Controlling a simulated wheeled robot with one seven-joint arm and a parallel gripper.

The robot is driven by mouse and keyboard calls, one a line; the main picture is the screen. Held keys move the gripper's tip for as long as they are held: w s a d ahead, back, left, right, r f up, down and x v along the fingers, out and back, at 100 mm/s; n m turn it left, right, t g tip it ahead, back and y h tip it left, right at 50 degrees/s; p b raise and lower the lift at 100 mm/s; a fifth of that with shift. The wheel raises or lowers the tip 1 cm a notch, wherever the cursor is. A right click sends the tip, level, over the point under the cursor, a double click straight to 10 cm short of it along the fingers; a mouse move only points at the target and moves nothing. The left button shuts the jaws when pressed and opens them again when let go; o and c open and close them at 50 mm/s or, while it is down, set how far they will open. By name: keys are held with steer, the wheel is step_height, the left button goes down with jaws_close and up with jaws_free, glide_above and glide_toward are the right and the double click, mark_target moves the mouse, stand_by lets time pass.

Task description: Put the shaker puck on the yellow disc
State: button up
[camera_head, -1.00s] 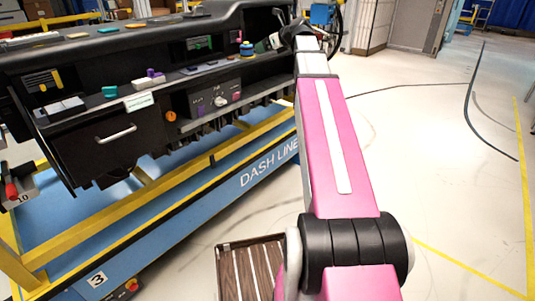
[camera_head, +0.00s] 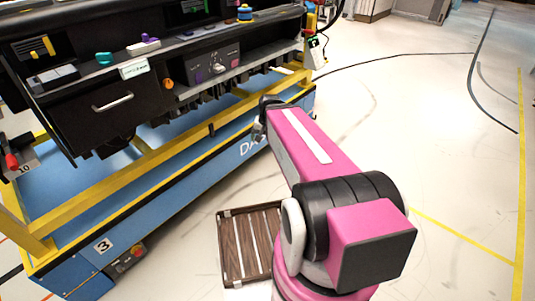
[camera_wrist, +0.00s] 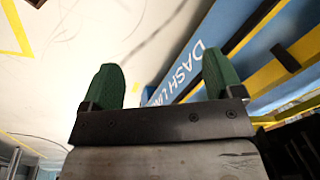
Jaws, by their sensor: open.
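A small round blue-and-yellow object (camera_head: 245,12) stands on the dashboard's top shelf in the head view. I cannot tell whether it is the shaker puck, the yellow disc or both stacked. No other clear puck or yellow disc shows. My gripper shows in the wrist view (camera_wrist: 160,60) with two green fingers spread apart and nothing between them. In the head view its end is small and dark, low by the blue bench side, well below and apart from the shelf.
The black dashboard (camera_head: 85,105) has a drawer with a silver handle (camera_head: 113,102), a teal piece (camera_head: 104,58) and a purple piece (camera_head: 150,39). Yellow rails (camera_head: 130,170) edge the blue bench. A slatted wooden tray (camera_head: 231,245) lies below.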

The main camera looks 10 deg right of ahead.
steer(key=s+f+n+g+h, duration=0.1)
steer(key=s+f+n, duration=0.3)
steer(key=s, duration=0.1)
steer(key=shift+s, duration=0.1)
steer(key=shift+c, duration=0.3)
stand_by(1.5)
